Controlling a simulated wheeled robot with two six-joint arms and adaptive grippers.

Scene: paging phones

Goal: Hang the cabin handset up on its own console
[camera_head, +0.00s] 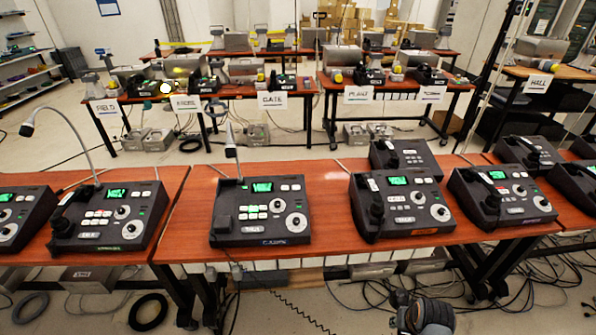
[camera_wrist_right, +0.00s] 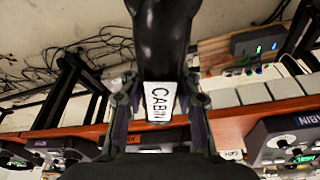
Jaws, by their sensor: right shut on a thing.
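My right gripper (camera_wrist_right: 160,100) is shut on the black cabin handset (camera_wrist_right: 160,40), whose white tag reads CABIN in the right wrist view. In the head view part of my right arm (camera_head: 425,313) shows low at the bottom edge, in front of the table; the handset cannot be made out there. A console with an empty left side (camera_head: 262,212) stands mid-table, with a lit green screen, a gooseneck microphone and a blue strip on its front; its strip text is too blurred to read surely. My left gripper is not in view.
Other consoles carry handsets: one to the left (camera_head: 110,216), one to the right (camera_head: 400,205) and one further right (camera_head: 500,195). The front table (camera_head: 325,220) has bare wood between consoles. A coiled cord (camera_head: 305,312) hangs below its front edge.

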